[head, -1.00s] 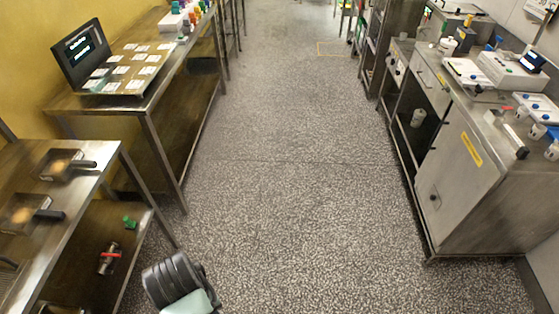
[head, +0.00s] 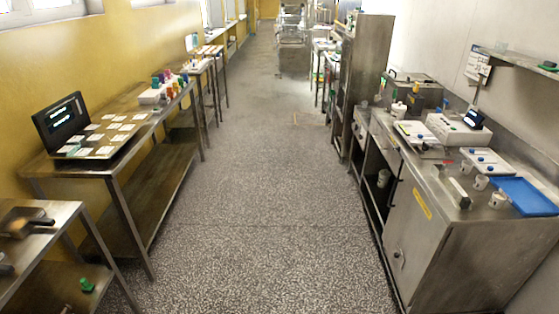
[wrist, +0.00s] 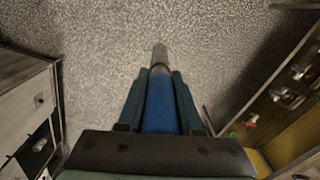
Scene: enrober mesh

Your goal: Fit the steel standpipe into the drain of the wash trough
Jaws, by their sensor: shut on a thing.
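In the wrist view my gripper (wrist: 158,88) is shut on a narrow rod-like piece that I take to be the steel standpipe (wrist: 160,56). Its grey metal end sticks out beyond the fingertips, pointing away over the speckled floor. A blue part lies between the fingers; I cannot tell whether it belongs to the pipe. My gripper is not in the head view. I cannot make out the wash trough or its drain in either view.
A clear speckled aisle (head: 245,200) runs ahead. On the left, steel tables (head: 150,130) carry a laptop (head: 62,122), cards and bottles. On the right, a steel cabinet counter (head: 420,235) holds instruments, cups and a blue tray (head: 524,196). A tall steel cabinet (head: 366,85) stands beyond.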

